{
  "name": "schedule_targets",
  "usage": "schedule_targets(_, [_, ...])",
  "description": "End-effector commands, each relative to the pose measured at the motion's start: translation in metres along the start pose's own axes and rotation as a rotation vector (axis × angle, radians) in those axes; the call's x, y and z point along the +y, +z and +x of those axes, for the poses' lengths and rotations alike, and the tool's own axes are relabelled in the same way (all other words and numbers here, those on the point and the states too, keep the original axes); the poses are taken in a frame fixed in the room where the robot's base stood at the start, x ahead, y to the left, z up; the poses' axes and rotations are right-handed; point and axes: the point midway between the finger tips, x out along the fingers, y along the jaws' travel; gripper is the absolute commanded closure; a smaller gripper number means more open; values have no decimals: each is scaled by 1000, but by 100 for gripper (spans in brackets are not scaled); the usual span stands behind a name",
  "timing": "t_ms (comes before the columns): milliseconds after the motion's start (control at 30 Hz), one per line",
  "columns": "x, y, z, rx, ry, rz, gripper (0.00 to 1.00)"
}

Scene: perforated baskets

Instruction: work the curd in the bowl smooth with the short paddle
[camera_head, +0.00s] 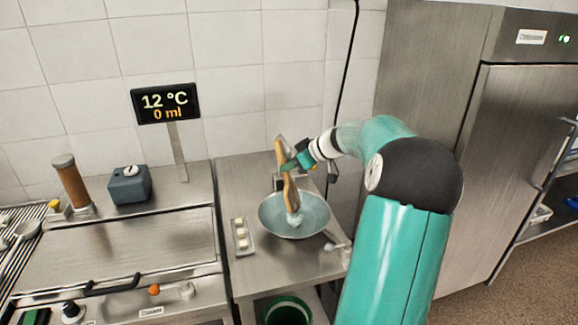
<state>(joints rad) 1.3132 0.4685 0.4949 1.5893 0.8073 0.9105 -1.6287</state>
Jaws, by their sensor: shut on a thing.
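My gripper (291,165) is shut on the short paddle (287,188), a wooden tool held nearly upright. The paddle's lower end reaches down into the bowl (270,222), a wide, shallow, pale grey-blue metal bowl on the steel side table. A small pale lump, which looks like curd (294,218), shows at the paddle's lower end inside the bowl. The curd's full extent and its texture are too small to tell. My green arm comes in from the lower right and passes over the table's right side.
A narrow tray with several pale pieces (240,250) lies left of the bowl. A steel vat (130,250) with a display (166,103) reading 12 °C and 0 ml stands further left. A steel fridge (440,130) stands right. A green bucket (287,310) sits below.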

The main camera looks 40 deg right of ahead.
Motion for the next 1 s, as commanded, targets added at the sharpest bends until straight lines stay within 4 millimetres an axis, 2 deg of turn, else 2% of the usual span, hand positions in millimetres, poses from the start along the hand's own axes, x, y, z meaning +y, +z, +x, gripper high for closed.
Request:
schedule_targets(167, [1, 1, 0, -2, 2, -1, 100])
schedule_targets(667, [-17, -1, -3, -2, 2, -1, 100])
schedule_targets(1000, [-9, 0, -1, -1, 1, -1, 100])
